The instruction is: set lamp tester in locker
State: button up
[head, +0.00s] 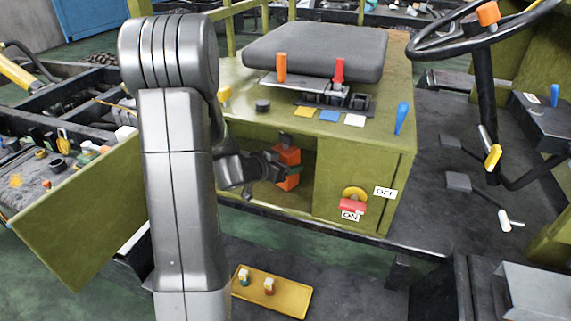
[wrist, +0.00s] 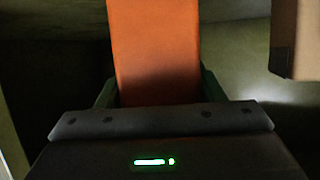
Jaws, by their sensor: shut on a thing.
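The lamp tester is an orange block (head: 287,168) at the mouth of the open locker in the green seat base. My gripper (head: 281,170) is shut on it, with the fingers on its two sides. The wrist view shows the orange block (wrist: 153,50) upright between the green-edged fingers (wrist: 155,92). The locker (head: 307,200) is a dark recess under the seat, with its floor edge in sight. Its door (head: 80,215) hangs open to the left. My arm hides part of the locker's left side. I cannot tell whether the block touches the locker floor.
A red switch (head: 352,205) between ON and OFF labels is right of the locker. Levers (head: 338,70) stand above it. A yellow tray (head: 272,292) with small items lies below. In the wrist view a brownish block-like edge (wrist: 297,40) shows at upper right.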

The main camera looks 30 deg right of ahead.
jog(key=shift+f, duration=0.15)
jog(key=o, duration=1.3)
jog(key=shift+c, duration=0.2)
jog(key=shift+a+r, duration=0.15)
jog(key=shift+r, duration=0.15)
jog(key=p+v, duration=0.1)
jog(key=v, duration=1)
jog(key=shift+a, duration=0.3)
jog(key=shift+s, duration=0.1)
